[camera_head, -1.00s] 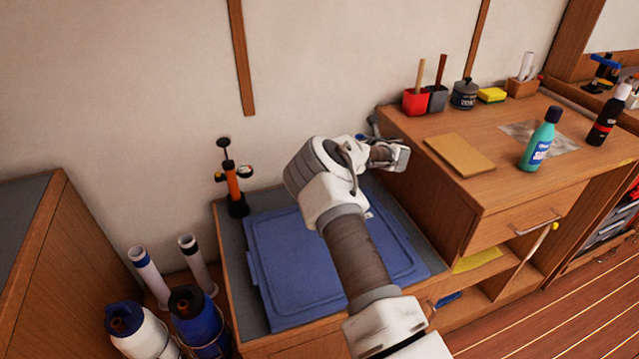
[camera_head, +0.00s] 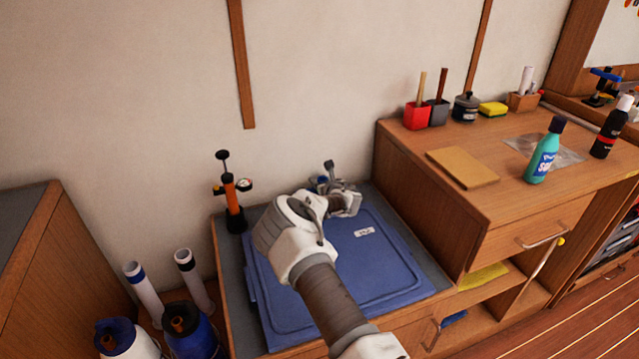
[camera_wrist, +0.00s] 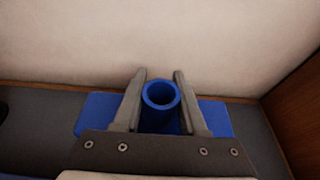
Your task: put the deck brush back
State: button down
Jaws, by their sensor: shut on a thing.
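The deck brush appears as a blue block (camera_wrist: 216,118) with a round, hollow blue socket (camera_wrist: 160,95) in the wrist view. My gripper (camera_wrist: 159,80) is shut on the socket, one grey finger on each side. The block extends to both sides behind the fingers. In the head view my gripper (camera_head: 338,184) is by the wall, above the back edge of the blue lid. Only small blue parts of the brush (camera_head: 319,184) show there; my gripper hides the rest. I cannot tell whether the brush touches the grey counter (camera_wrist: 40,125).
The blue lid (camera_head: 385,262) lies on the low counter. An orange-and-black pump (camera_head: 231,200) stands left of my gripper. The higher wooden cabinet (camera_head: 430,205) rises to the right, with a teal bottle (camera_head: 545,152) and red and grey pots on top. White tubes (camera_head: 145,290) stand at lower left.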

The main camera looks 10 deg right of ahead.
jog(key=shift+f, duration=0.15)
jog(key=shift+c, duration=2.3)
grip_release()
